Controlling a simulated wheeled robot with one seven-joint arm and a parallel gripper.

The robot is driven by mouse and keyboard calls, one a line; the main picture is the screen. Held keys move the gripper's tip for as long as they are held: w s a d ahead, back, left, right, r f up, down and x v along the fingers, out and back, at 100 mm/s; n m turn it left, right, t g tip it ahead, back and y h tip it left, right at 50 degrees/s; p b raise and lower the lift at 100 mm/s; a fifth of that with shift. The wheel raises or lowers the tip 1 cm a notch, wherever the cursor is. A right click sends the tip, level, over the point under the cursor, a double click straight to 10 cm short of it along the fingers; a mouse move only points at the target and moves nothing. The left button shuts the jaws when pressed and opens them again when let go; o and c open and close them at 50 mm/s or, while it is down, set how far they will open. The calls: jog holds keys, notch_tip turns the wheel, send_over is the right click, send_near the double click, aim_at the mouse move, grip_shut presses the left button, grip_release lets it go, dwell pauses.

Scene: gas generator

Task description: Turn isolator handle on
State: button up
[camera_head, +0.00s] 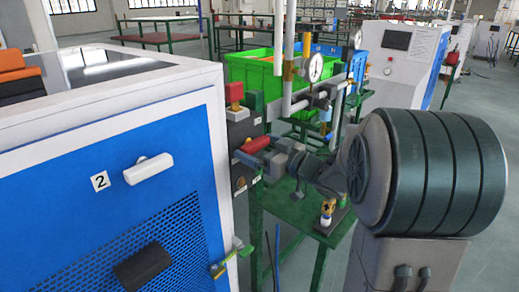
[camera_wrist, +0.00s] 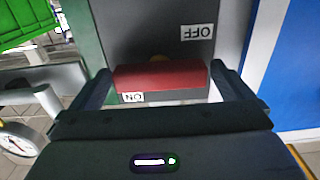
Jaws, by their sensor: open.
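The red isolator handle (camera_wrist: 160,77) lies nearly level across the wrist view, in front of a grey panel (camera_wrist: 140,30). An upside-down OFF label (camera_wrist: 197,32) is above its right end, and an upside-down ON label (camera_wrist: 133,97) is below its left end. My gripper (camera_wrist: 160,71) is open, with one finger at each end of the handle. I cannot tell whether either finger touches it. In the head view the handle (camera_head: 256,145) shows at the panel on the cabinet's right side, partly hidden by my gripper (camera_head: 262,158).
A white and blue cabinet (camera_head: 110,190) marked 2 fills the left. A red block (camera_head: 234,92) sits above the handle. A green crate (camera_head: 248,72), pipes and a gauge (camera_head: 314,68) stand just behind. A green stand (camera_head: 300,212) is below my arm.

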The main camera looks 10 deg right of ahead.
jog(key=c, duration=0.8)
jog(key=shift+f+n+b, duration=0.1)
jog(key=shift+n+b, duration=0.2)
jog(key=n+b, duration=0.2)
jog(key=shift+f+n, duration=0.1)
jog(key=shift+n, duration=0.3)
jog(key=n+b, duration=0.4)
jog(key=n, duration=0.1)
jog(key=shift+n, duration=0.3)
jog(key=n+b, duration=0.4)
jog(key=n, duration=0.1)
jog(key=shift+n+b, duration=1.6)
jog(key=shift+n, duration=0.3)
